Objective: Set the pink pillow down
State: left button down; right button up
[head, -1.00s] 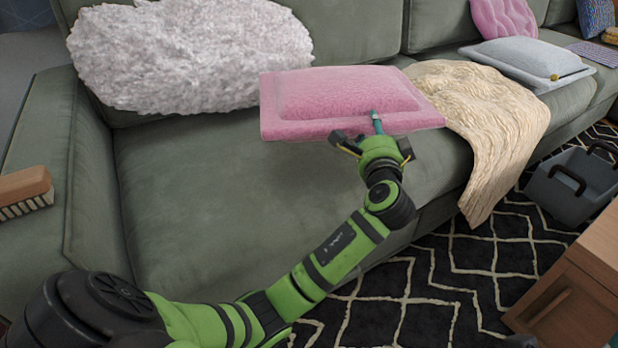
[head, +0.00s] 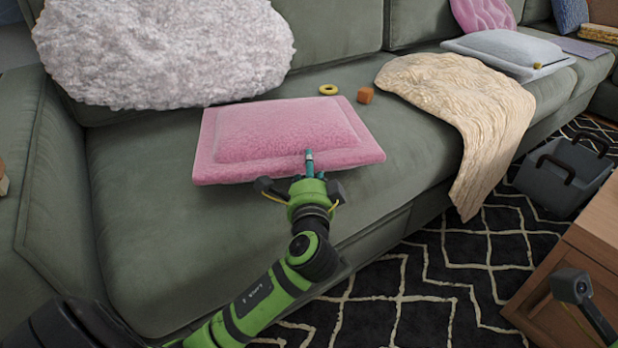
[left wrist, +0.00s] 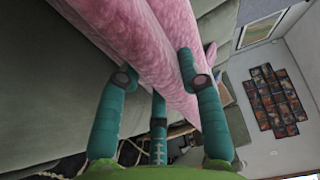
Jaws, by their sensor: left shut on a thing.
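The pink pillow (head: 285,130) is flat and rectangular with a raised middle, level at the front of the green sofa seat (head: 150,230). In the head view I cannot tell for sure whether it rests on the seat or hangs just above it. My left gripper (head: 309,165) is shut on its near edge. In the left wrist view the teal fingers (left wrist: 160,95) are around the edge of the pink pillow (left wrist: 150,35). The far side of the pillow's underside is hidden. My right gripper's fingers do not show.
A fluffy white pillow (head: 165,50) leans at the back left. A yellow ring (head: 328,89) and an orange cube (head: 365,95) lie behind the pink pillow. A cream throw (head: 470,110) drapes to its right. A grey caddy (head: 562,175) and wooden cabinet (head: 570,265) stand at right.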

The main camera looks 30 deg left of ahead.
pick_arm(q)
jog(key=c, duration=0.8)
grip_release()
jog(key=shift+f, duration=0.15)
